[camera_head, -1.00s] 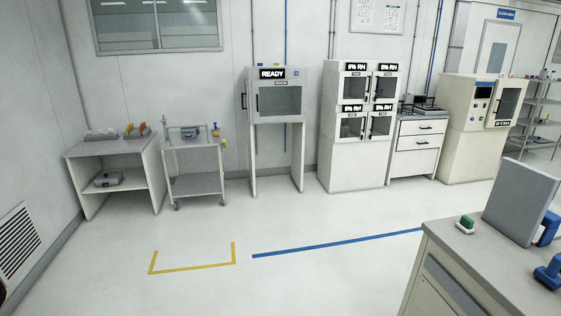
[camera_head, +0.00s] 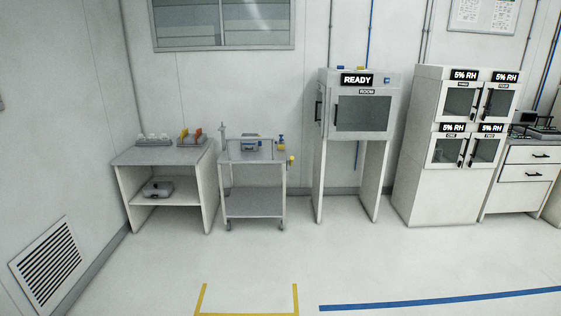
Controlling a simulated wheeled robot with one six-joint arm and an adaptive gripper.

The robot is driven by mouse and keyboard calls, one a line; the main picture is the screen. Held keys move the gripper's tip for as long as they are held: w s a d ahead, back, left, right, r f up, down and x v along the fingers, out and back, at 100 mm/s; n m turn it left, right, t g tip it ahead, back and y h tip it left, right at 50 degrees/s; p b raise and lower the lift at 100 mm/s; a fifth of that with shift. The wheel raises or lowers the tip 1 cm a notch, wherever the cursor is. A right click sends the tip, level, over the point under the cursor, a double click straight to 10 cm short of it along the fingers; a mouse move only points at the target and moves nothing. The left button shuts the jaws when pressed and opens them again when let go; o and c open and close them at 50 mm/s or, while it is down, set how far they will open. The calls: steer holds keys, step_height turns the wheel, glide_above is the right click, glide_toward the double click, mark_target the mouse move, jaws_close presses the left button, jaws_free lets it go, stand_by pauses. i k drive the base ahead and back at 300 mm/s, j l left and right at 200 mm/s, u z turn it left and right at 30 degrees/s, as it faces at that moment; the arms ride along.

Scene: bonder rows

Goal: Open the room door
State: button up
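In the head view a white cabinet on tall side panels (camera_head: 357,128) stands against the back wall. It bears a "READY" sign and a smaller label that reads "ROOM". Its room door (camera_head: 362,114) has a dark window and looks shut. A dark vertical handle (camera_head: 319,104) sits at the left side of the cabinet front. My gripper is not in view.
A trolley (camera_head: 253,201) and a shelf bench (camera_head: 165,153) stand left of the cabinet. A stack of "5% RH" cabinets (camera_head: 445,190) and a drawer unit (camera_head: 527,172) stand right. The floor (camera_head: 300,255) in front is clear, with yellow (camera_head: 250,314) and blue (camera_head: 440,300) markings.

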mark_target(335, 91)
steer(key=i, duration=1.75)
steer(key=i+z, duration=0.1)
steer(key=i, duration=0.5)
steer(key=i+j+z, duration=0.1)
steer(key=i, duration=0.45)
steer(key=i+j+z, duration=0.1)
steer(key=i, duration=0.5)
steer(key=i+j+z, duration=0.3)
steer(key=i+z, duration=0.15)
steer(key=i, duration=0.15)
steer(key=i+j+z, duration=0.45)
steer(key=i+j, duration=0.05)
steer(key=i, duration=0.05)
